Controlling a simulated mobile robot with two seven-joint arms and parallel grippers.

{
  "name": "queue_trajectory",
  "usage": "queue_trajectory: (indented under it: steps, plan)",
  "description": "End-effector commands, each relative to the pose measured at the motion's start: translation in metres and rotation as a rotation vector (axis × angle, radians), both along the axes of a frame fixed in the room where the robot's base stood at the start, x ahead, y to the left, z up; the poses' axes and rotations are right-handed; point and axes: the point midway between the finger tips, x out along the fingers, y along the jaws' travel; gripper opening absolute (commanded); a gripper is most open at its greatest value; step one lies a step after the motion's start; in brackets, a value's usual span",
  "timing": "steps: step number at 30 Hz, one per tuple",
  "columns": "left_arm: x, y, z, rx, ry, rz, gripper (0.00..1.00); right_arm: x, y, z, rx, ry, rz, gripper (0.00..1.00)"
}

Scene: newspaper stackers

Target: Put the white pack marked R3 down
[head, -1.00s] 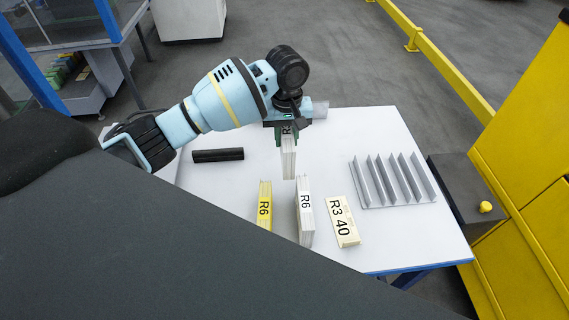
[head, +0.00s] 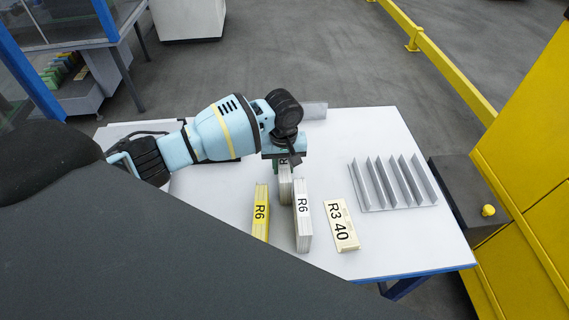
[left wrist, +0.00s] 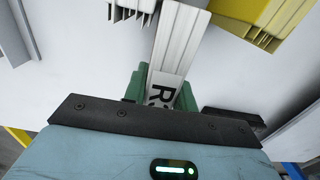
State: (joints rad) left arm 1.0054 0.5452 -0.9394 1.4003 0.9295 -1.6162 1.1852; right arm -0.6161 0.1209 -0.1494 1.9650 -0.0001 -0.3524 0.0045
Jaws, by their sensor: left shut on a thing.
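My left gripper (head: 284,164) points down over the white table (head: 330,150) with its green fingers shut on a white pack (head: 285,188). The pack is upright, just behind the standing packs, and its lower part is partly hidden by the white R6 pack. I cannot tell whether its bottom touches the table. In the left wrist view the pack (left wrist: 181,45) runs away from between the green fingers (left wrist: 162,90); its label shows an R and part of a digit. My right gripper is not in view.
A yellow R6 pack (head: 262,213) and a white R6 pack (head: 303,220) stand close in front. A cream R3 40 piece (head: 341,225) lies right of them. A grey slotted rack (head: 394,184) is at right. A dark bar (left wrist: 228,115) lies behind.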

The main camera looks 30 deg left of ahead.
Motion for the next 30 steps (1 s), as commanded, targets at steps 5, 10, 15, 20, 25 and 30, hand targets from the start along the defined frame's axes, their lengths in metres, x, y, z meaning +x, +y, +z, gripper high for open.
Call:
queue_trajectory:
  steps: [5, 10, 15, 20, 25, 30]
  plan:
    - [0.001, 0.0, 0.003, -0.001, -0.004, 0.0, 0.0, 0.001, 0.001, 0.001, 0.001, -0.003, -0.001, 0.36]
    - [0.001, 0.0, 0.0, 0.0, -0.004, 0.001, 0.0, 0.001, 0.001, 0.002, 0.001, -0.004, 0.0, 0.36]
    - [0.0, 0.0, -0.002, 0.0, -0.002, 0.0, 0.45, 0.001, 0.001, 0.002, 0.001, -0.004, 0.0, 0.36]
    - [0.0, 0.0, -0.001, 0.0, -0.002, 0.0, 0.49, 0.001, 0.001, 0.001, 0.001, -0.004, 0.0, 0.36]
    - [0.001, 0.0, 0.0, 0.0, -0.002, 0.0, 0.49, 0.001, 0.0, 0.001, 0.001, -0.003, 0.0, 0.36]
    - [0.001, -0.001, 0.016, -0.001, -0.006, -0.001, 0.49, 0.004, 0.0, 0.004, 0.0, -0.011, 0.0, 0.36]
